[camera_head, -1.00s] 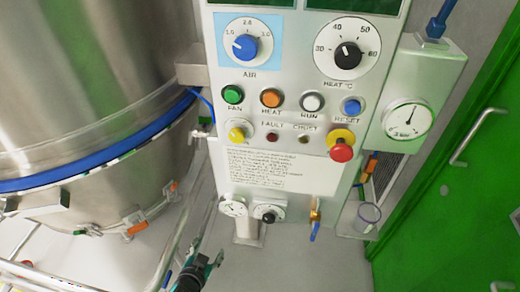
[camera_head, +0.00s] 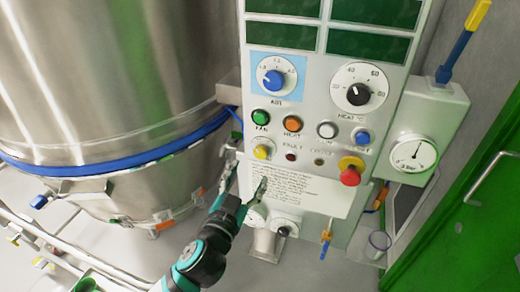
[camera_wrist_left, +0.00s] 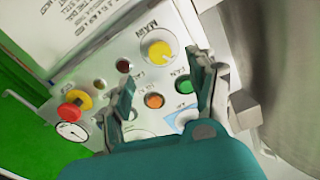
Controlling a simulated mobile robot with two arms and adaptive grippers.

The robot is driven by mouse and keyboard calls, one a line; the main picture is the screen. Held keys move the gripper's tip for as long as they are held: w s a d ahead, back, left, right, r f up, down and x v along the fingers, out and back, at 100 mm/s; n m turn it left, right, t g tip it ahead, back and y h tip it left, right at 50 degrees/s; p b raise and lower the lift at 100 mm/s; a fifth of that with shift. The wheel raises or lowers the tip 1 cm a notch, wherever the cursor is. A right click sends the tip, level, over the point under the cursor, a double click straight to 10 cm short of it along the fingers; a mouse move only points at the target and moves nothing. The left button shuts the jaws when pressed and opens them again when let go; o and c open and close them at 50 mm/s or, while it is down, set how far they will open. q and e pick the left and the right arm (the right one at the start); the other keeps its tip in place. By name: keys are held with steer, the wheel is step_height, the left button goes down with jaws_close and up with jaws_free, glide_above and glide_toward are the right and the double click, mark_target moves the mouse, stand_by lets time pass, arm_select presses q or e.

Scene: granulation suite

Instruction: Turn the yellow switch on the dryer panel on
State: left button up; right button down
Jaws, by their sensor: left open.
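The yellow switch (camera_head: 263,152) is a small round knob at the left of the dryer panel (camera_head: 340,125), below the green FAN button. In the left wrist view, the yellow switch (camera_wrist_left: 158,50) shows a pale pointer mark and a label reading MAIN. My left gripper (camera_head: 246,180) is open and empty, just below the switch in the head view. In the left wrist view, the open fingers (camera_wrist_left: 165,78) point toward the panel, with the switch beyond and between their tips. They look apart from it. My right gripper is not in view.
Green (camera_head: 261,116), orange (camera_head: 293,123), white and blue buttons sit above the switch. A red stop knob on yellow (camera_head: 350,175) is at the right. A steel vessel (camera_head: 110,70) and rails stand at the left. A green door (camera_head: 470,210) is at the right.

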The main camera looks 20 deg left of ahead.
mark_target(260, 155)
arm_select(q)
steer(key=w+p, duration=0.2)
steer(key=w, duration=0.7)
steer(key=shift+d, duration=0.2)
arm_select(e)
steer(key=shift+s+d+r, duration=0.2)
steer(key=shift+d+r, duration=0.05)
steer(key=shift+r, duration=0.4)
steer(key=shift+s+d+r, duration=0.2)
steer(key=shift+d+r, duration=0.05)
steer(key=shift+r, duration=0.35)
arm_select(q)
steer(key=c, duration=1.2)
steer(key=shift+o, duration=0.2)
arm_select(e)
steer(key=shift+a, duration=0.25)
